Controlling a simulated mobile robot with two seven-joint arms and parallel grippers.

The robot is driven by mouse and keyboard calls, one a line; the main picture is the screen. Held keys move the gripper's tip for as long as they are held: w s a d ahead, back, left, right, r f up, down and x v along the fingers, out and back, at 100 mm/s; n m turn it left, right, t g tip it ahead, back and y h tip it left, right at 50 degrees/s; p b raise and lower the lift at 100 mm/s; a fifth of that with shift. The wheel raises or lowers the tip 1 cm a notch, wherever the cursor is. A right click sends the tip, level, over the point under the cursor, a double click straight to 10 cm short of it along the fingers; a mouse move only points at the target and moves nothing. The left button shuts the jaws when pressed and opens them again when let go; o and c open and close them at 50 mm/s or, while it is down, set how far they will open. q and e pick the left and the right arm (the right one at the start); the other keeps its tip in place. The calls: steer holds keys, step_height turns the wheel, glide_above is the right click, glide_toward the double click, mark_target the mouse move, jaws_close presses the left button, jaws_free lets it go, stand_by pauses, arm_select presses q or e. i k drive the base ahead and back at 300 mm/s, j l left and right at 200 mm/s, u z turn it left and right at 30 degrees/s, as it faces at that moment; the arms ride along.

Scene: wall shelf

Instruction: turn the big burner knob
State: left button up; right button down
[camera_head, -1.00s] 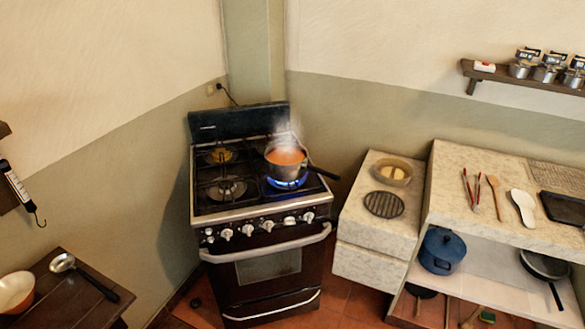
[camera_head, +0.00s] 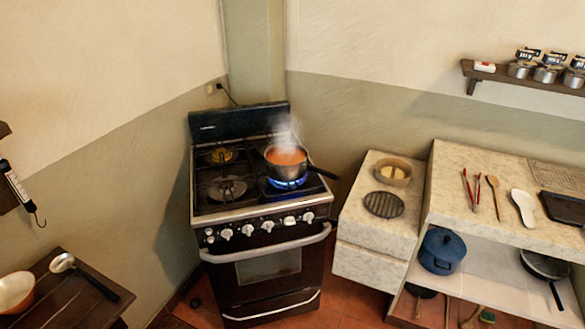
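The stove (camera_head: 262,205) stands in the corner with a row of several white burner knobs on its front panel. One knob (camera_head: 226,234) is toward the left of the row, one (camera_head: 268,226) is near the middle and one (camera_head: 308,217) is toward the right. I cannot tell by size which is the big burner knob. A steaming pot of orange-red liquid (camera_head: 286,157) sits over a lit blue flame (camera_head: 287,183) at the front right burner. The front left burner (camera_head: 227,188) and back left burner (camera_head: 221,156) show no flame. Neither gripper is in view.
The pot's dark handle (camera_head: 324,172) sticks out to the right. An oven handle bar (camera_head: 265,247) crosses below the knobs. A stone counter (camera_head: 375,228) stands right of the stove; a dark wooden table (camera_head: 75,290) is at lower left. The floor before the stove is partly visible.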

mark_target(290, 221)
steer(key=i+j+u, duration=0.1)
steer(key=j+u, duration=0.15)
steer(key=u, duration=0.15)
steer(key=i+j+u, duration=0.15)
steer(key=u, duration=0.25)
